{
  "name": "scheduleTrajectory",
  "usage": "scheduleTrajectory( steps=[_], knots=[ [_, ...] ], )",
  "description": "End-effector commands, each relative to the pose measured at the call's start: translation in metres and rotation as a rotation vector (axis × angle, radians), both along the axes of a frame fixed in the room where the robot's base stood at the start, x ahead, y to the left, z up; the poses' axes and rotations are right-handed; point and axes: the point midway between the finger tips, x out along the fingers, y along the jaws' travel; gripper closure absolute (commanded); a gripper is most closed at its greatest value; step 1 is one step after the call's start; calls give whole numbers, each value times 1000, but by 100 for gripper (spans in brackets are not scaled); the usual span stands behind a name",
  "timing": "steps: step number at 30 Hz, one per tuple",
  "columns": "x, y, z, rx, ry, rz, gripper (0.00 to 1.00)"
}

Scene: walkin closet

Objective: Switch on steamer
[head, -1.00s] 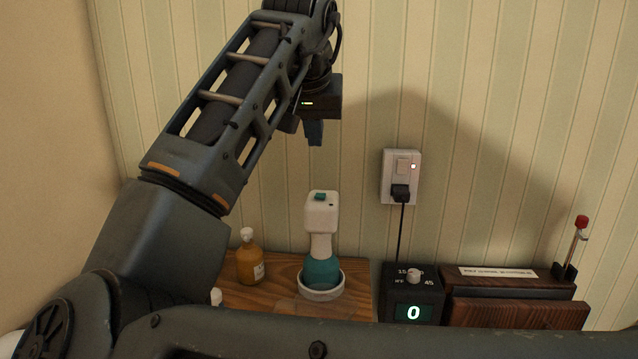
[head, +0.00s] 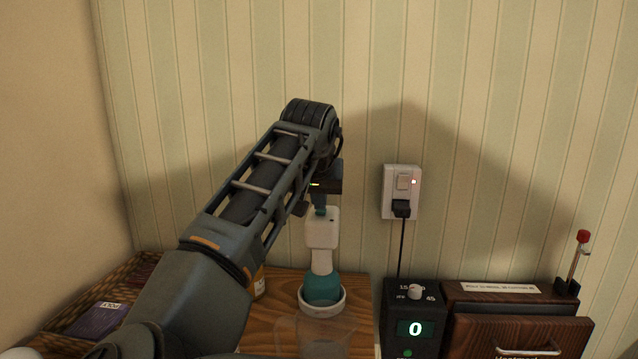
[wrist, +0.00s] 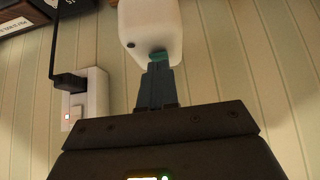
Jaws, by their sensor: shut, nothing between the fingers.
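The steamer (head: 322,232) has a white head on a teal base and stands upright in a white round dish (head: 322,307) on the wooden surface. My gripper (head: 320,209) is shut and empty, pointing down onto the top of the white head. In the wrist view, the tips of my gripper (wrist: 158,66) meet the teal button (wrist: 159,56) on the steamer head (wrist: 150,30). They appear to touch it. The fingers hide most of the button, and I cannot tell whether it is pressed in.
A wall socket (head: 402,190) with a plug and a lit switch is to the right. A black timer box (head: 414,315) shows 0. A wooden drawer box (head: 520,335) stands at the right. A wicker basket (head: 125,275) is at the left, and my arm partly hides an amber bottle (head: 259,284).

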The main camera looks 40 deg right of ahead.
Motion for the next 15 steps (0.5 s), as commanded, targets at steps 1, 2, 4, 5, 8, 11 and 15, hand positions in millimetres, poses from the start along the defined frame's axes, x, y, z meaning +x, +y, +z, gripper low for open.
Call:
scheduleTrajectory(
  steps=[1, 2, 4, 5, 8, 11, 15],
  knots=[
    [0, 1, -2, 0, 0, 0, 100],
    [0, 1, -3, 0, 0, 0, 100],
    [0, 1, -4, 0, 0, 1, 100],
    [0, 1, -5, 0, 0, 1, 100],
    [0, 1, -5, 0, 0, 1, 100],
    [0, 1, -4, 0, 0, 1, 100],
    [-1, 1, -7, -8, -4, 0, 100]
  ],
)
